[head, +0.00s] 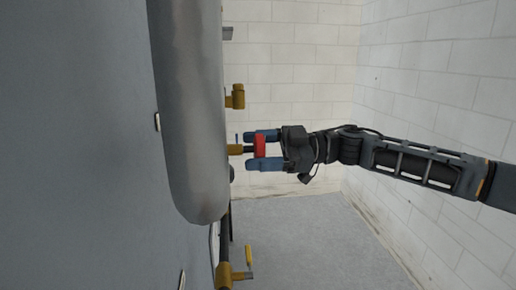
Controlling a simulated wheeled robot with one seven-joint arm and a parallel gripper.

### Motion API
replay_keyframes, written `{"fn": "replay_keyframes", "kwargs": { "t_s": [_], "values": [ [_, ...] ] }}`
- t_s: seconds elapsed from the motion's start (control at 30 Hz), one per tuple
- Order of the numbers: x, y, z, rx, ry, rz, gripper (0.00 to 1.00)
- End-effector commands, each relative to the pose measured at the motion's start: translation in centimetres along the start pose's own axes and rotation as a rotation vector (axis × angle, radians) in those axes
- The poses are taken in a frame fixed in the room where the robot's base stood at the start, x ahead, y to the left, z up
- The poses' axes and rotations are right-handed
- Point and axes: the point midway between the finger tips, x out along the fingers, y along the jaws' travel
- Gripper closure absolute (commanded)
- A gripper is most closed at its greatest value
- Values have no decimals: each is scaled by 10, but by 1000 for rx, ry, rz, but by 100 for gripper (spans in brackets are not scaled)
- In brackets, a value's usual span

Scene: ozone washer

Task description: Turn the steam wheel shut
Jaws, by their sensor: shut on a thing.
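The red wheel (260,146) is seen edge-on in the head view, on a dark stem from a brass valve (235,150) at the side of the machine. My gripper (263,149) comes in from the right, its two blue fingers above and below the red wheel. The gripper is shut on the wheel. The wheel's face and the exact finger contact are hidden from this side.
A large grey rounded body (190,110) fills the left of the view. Another brass fitting (236,97) sits above the wheel, and a brass valve with a yellow handle (228,275) is low down. The floor (310,240) and the space before the white block wall (300,60) are clear.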

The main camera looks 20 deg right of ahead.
Motion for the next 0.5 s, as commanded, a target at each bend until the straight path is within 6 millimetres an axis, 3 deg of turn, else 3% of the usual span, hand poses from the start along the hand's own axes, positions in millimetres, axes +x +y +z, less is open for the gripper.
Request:
{"fn": "replay_keyframes", "kwargs": {
  "t_s": [0.27, 0.3, 0.5],
  "values": [
    [-1, 0, 3, 3, -4, 2, 62],
    [-1, 0, 3, 3, -4, 2, 28],
    [0, 0, 2, 2, -2, 1, 9]
  ]
}}
